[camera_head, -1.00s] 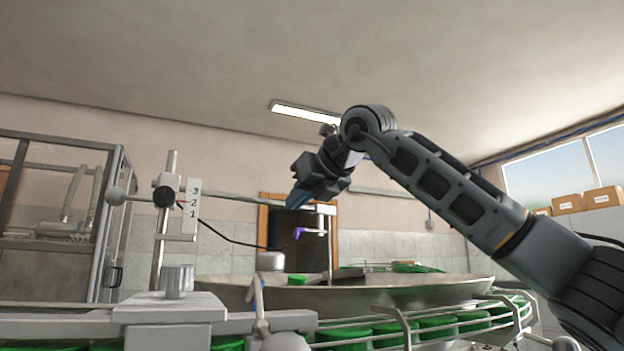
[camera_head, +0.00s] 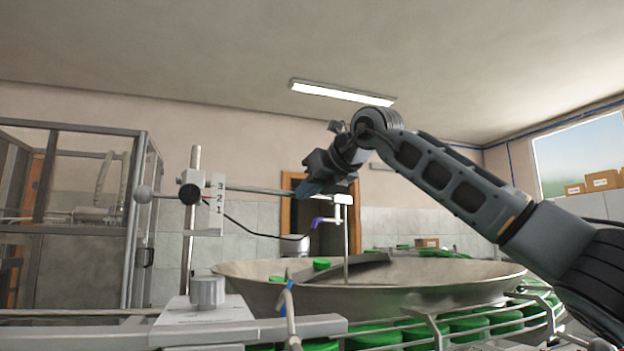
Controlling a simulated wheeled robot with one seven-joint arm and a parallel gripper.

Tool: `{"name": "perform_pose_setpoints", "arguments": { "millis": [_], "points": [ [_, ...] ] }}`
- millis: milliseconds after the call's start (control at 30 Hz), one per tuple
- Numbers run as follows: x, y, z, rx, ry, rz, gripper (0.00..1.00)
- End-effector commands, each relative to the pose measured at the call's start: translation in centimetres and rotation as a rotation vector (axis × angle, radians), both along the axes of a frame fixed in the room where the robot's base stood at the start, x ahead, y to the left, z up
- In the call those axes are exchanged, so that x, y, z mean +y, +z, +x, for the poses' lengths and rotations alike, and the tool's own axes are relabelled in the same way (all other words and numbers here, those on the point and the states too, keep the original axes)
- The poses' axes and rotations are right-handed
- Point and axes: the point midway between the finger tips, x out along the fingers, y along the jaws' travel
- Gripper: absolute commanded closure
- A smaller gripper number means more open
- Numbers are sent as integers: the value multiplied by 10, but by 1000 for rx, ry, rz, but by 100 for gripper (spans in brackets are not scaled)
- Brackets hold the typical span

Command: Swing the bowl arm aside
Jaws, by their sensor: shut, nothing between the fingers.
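The bowl arm (camera_head: 268,191) is a thin horizontal bar running from an upright post at left to a light end block over the bowl. A thin vertical rod (camera_head: 346,245) hangs from that block, beside a small purple lever (camera_head: 322,221). The wide metal bowl (camera_head: 440,290) sits below, with green caps (camera_head: 321,264) and a sloping plate in it. My gripper (camera_head: 308,189) has blue fingertips, is shut and empty, and is at the bar near its right end. Whether it touches the bar I cannot tell. My wrist hides part of the bar.
The post (camera_head: 188,250) carries a dark knob (camera_head: 190,194) and a 1-2-3 scale plate (camera_head: 218,205). A curved rail track (camera_head: 480,325) with green caps runs in front. A framed glass cabinet (camera_head: 75,220) stands at left.

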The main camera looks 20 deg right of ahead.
Motion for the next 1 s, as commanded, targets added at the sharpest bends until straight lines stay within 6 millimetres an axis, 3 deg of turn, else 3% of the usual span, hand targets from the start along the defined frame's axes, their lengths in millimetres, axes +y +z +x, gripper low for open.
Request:
{"name": "perform_pose_setpoints", "arguments": {
  "millis": [33,200,400,1000],
  "points": [
    [2,7,8,2,20,4,100],
    [15,7,41,-1,44,3,100],
    [25,3,65,-2,41,2,100],
    [21,-1,68,-4,42,2,100]
  ]
}}
